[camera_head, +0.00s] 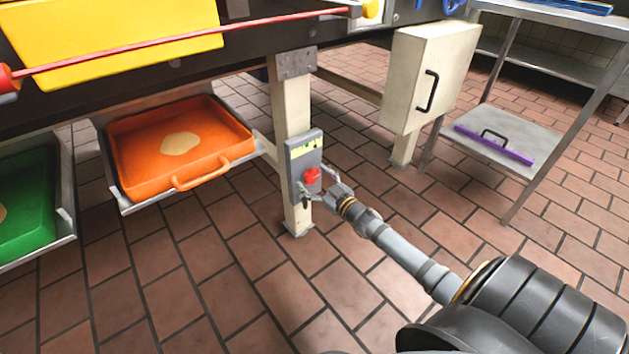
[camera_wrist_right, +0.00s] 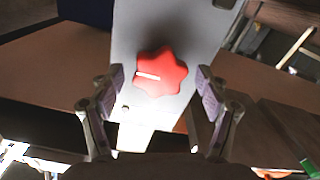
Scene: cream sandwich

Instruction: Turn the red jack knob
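The red jack knob (camera_head: 311,176) sits on a grey control panel (camera_head: 303,154) fixed to a cream table leg. In the right wrist view the knob (camera_wrist_right: 160,73) is star-shaped with a white line on its left part, pointing left. My right gripper (camera_head: 318,190) is at the panel, close to the knob. In the right wrist view its two fingers (camera_wrist_right: 161,90) are apart, one on each side of the knob, with gaps between pads and knob. Whether the fingertips reach the knob's depth is unclear. My left gripper is not in view.
An orange tray (camera_head: 125,155) and a green tray (camera_head: 35,225) are on rails at the left. A cream cabinet (camera_head: 425,75) and a metal shelf with a purple item (camera_head: 490,145) stand at the right. Tiled floor is open below the panel.

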